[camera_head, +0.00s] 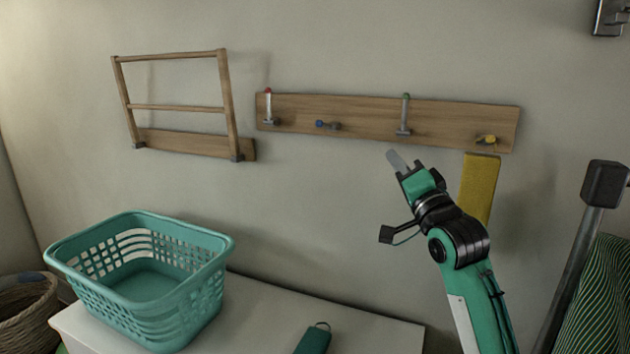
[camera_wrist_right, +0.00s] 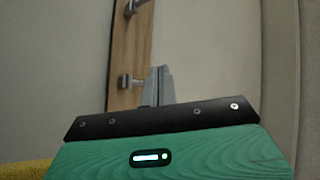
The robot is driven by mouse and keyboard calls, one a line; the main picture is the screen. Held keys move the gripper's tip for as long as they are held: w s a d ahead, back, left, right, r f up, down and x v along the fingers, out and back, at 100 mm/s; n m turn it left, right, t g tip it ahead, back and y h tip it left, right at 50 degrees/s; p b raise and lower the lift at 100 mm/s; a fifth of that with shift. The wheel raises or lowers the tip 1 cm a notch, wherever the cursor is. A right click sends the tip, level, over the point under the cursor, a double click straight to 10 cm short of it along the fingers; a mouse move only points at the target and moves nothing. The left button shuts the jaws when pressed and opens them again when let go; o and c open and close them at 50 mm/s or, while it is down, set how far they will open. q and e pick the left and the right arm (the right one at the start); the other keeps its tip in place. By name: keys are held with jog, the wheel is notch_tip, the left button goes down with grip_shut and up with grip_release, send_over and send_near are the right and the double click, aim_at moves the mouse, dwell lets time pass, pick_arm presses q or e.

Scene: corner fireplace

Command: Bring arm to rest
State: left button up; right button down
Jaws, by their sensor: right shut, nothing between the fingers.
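My right gripper (camera_head: 395,160) is raised in front of the wall, just below the wooden hook board (camera_head: 360,115). Its fingers are shut with nothing between them. In the right wrist view the closed fingers (camera_wrist_right: 160,84) point towards the board (camera_wrist_right: 125,60) and its metal hooks. The fingers appear apart from the board. My left gripper is not in view.
A yellow cloth (camera_head: 480,185) hangs below the board's right end, close to my right wrist. A teal basket (camera_head: 150,305) and a dark green item (camera_head: 314,340) are on the white surface (camera_head: 265,305). A wooden rack (camera_head: 175,108) is on the wall. A grey post (camera_head: 575,260) stands at right.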

jog(key=s+d+f+n+g+h, duration=0.1)
jog(key=s+f+g+h, duration=0.3)
jog(key=f, duration=0.8)
jog(key=s+d+f+n+g+y, duration=0.15)
jog(key=s+f, duration=0.35)
jog(key=f, duration=0.7)
jog(key=s+f+n+g+h, duration=0.1)
jog(key=s+f+g+h, duration=0.3)
jog(key=f, duration=0.8)
jog(key=s+d+f+n+g+h, duration=0.1)
jog(key=s+d+f+n+g, duration=0.3)
jog(key=s, duration=0.6)
jog(key=s+a+f+m+g, duration=0.1)
jog(key=s+f+g, duration=0.1)
jog(key=s+f, duration=0.65)
jog(key=s+d+f+n+g+h, duration=0.15)
jog(key=s+f, duration=0.25)
jog(key=s, duration=0.8)
notch_tip(320, 180, down, 32)
jog(key=g+y+b, duration=0.1)
jog(key=g, duration=0.1)
jog(key=s+d+f, duration=0.2)
jog(key=s+f, duration=0.7)
jog(key=f, duration=0.1)
jog(key=s+d+f+n+g+b, duration=0.1)
jog(key=s+f, duration=0.9)
jog(key=shift+s+d+f, duration=0.2)
jog(key=shift+d+f, duration=0.05)
jog(key=shift+d, duration=0.15)
